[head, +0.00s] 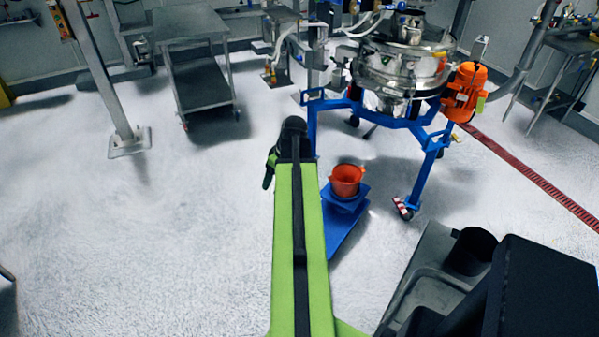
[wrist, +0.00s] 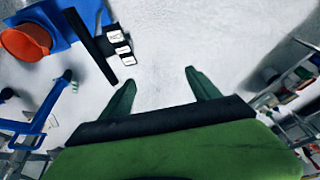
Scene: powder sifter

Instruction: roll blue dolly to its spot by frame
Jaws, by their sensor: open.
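The blue dolly (head: 338,237) is on the floor in front of the sifter's blue frame (head: 385,118). An orange bucket (head: 345,180) sits on it, on a blue raised part. In the wrist view the dolly (wrist: 62,22) and bucket (wrist: 25,42) are at the upper left, with a dark bar (wrist: 90,46) beside the dolly. My gripper (wrist: 162,88) is open and empty over bare floor, apart from the dolly. In the head view my gripper (head: 268,170) is left of the dolly, and my arm hides part of the dolly's left side. I cannot make out a marked spot.
The steel sifter (head: 402,68) with an orange motor (head: 465,92) stands on the frame. A grey cart (head: 203,88) and a post base (head: 129,142) are at the left back. A red floor strip (head: 530,175) runs at right. The left floor is clear.

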